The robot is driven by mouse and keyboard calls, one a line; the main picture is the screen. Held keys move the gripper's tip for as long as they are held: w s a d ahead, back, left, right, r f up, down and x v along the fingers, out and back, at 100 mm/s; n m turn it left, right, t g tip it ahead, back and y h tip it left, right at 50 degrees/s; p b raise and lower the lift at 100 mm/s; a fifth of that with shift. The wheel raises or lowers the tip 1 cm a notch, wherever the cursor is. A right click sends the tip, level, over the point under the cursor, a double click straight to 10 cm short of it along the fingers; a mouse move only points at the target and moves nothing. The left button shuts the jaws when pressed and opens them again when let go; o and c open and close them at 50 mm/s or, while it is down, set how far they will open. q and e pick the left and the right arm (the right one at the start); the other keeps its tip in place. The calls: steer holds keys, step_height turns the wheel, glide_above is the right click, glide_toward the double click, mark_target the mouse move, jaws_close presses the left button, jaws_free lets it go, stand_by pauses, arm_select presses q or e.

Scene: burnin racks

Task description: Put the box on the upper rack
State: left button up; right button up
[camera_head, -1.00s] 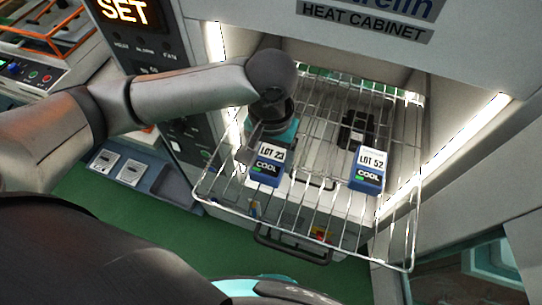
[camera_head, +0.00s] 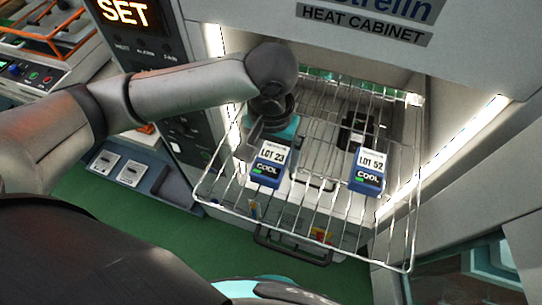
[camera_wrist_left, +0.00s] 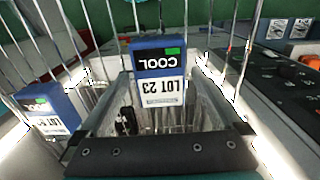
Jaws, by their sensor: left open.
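A blue box labelled LOT 23 (camera_head: 266,170), with a green mark by the word COOL, stands on a wire rack (camera_head: 300,213) that juts out of the heat cabinet. A similar box labelled LOT 52 (camera_head: 367,176) stands to its right. My left gripper (camera_head: 262,142) is open at the LOT 23 box, coming from above and behind it. In the left wrist view the LOT 23 box (camera_wrist_left: 160,55) lies between the spread fingers of the gripper (camera_wrist_left: 160,88); contact cannot be told. The LOT 52 box (camera_wrist_left: 45,108) is outside the fingers. My right gripper is not in view.
The heat cabinet's header (camera_head: 365,25) overhangs the rack, and lit side walls flank it. A control panel (camera_head: 150,75) stands at the left. A dark handle (camera_head: 290,246) shows below the rack front. Free rack room lies between and in front of the boxes.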

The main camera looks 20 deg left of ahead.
mark_target(271, 160)
arm_select(q)
step_height(271, 160, up, 11)
steer(key=p, duration=0.2)
steer(key=shift+f, duration=0.1)
steer(key=shift+c, duration=0.2)
stand_by(1.0)
